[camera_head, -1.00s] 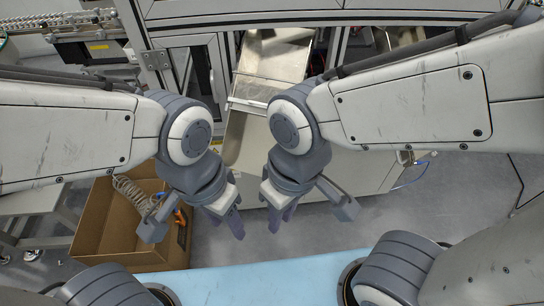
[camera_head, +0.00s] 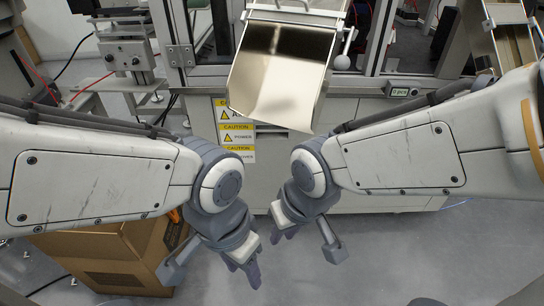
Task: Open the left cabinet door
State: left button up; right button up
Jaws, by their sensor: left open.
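The machine cabinet stands ahead, with framed glass panels across its upper part. A left glass panel (camera_head: 203,30) has a metal hinge (camera_head: 180,56) on its left post. It looks like the left cabinet door and appears shut, though the picture cuts off its top and a metal chute covers part of this area. My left gripper (camera_head: 243,265) is open and empty, pointing down, low in front of the cabinet and apart from it. My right gripper (camera_head: 283,224) hangs a little higher and to the right, also apart from the cabinet; its finger gap is unclear.
The sloping metal chute (camera_head: 283,80) juts from the cabinet toward me. A ball-ended lever (camera_head: 343,61) sits at its right. Caution labels (camera_head: 236,130) mark the lower cabinet front. A cardboard box (camera_head: 110,255) stands at lower left. Grey floor (camera_head: 380,250) is clear at lower right.

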jog(key=w+a+f+m+t+y+b, duration=0.1)
jog(key=w+a+f+m+t+b, duration=0.25)
jog(key=w, duration=0.75)
jog(key=w+f+m+t+y+b, duration=0.2)
jog(key=w+f+m+t+b, duration=0.15)
jog(key=w+f, duration=0.45)
jog(key=w+d+m+t+y+b, duration=0.1)
jog(key=w+d+m+t+b, duration=0.2)
jog(key=w+m+t, duration=0.3)
jog(key=w+d+m+t+y+b, duration=0.2)
jog(key=w+d+m+t, duration=0.15)
jog(key=w, duration=0.45)
pick_arm(q)
notch_tip(320, 180, down, 19)
jog(key=b, duration=0.3)
jog(key=shift+b, duration=0.4)
pick_arm(e)
jog(key=x, duration=1.1)
jog(key=shift+s+a+r+m, duration=0.2)
jog(key=shift+a+r+m, duration=0.1)
jog(key=shift+a+m, duration=0.05)
pick_arm(q)
jog(key=shift+r, duration=0.1)
pick_arm(e)
grip_shut()
